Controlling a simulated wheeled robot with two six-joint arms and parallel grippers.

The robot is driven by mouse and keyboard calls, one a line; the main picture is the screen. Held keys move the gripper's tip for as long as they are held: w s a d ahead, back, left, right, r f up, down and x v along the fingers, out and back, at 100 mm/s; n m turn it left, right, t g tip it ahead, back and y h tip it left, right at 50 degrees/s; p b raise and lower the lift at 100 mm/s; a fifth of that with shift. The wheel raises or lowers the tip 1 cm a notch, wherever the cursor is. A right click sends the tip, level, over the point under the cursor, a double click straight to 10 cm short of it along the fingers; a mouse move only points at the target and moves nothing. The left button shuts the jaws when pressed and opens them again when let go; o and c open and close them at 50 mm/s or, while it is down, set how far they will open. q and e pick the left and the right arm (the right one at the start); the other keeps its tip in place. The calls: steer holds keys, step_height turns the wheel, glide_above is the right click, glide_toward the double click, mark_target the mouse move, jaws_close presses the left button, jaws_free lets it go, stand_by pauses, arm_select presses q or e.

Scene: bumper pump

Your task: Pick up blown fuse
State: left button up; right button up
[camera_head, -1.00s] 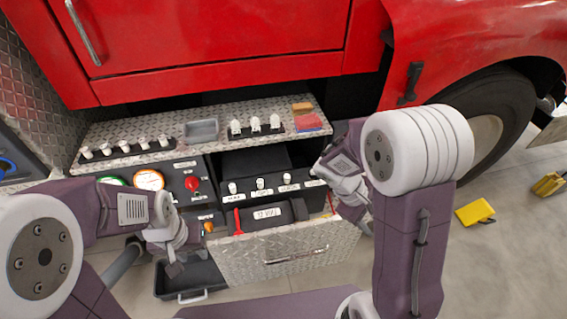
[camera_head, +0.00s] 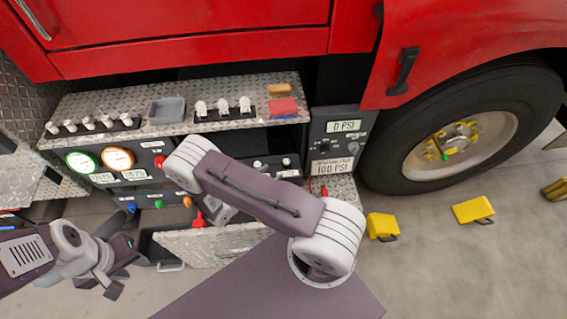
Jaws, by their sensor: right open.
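I cannot tell which fuse is blown. My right gripper (camera_head: 218,211) is mostly hidden under its forearm, in front of the drawer by the red lever; its jaws are open and I see nothing held. My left gripper (camera_head: 113,282) is low at the left, clear of the panel, its fingers apart and empty.
On the diamond-plate shelf (camera_head: 75,105) stand a row of several white fuses (camera_head: 90,123), a grey tray (camera_head: 167,111), a black block with three white pieces (camera_head: 223,107), and red and tan blocks (camera_head: 283,107). Yellow chocks (camera_head: 382,226) lie on the floor near the wheel (camera_head: 460,130).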

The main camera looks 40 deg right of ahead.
mark_target(285, 162)
steer(key=x, duration=0.4)
steer(key=shift+s, duration=0.1)
steer(key=shift+w+p+x, duration=0.2)
steer(key=shift+p+x, duration=0.4)
steer(key=shift+x, duration=2.2)
steer(key=shift+a+r, duration=0.15)
steer(key=shift+r, duration=0.05)
steer(key=c, duration=0.4)
jaws_close()
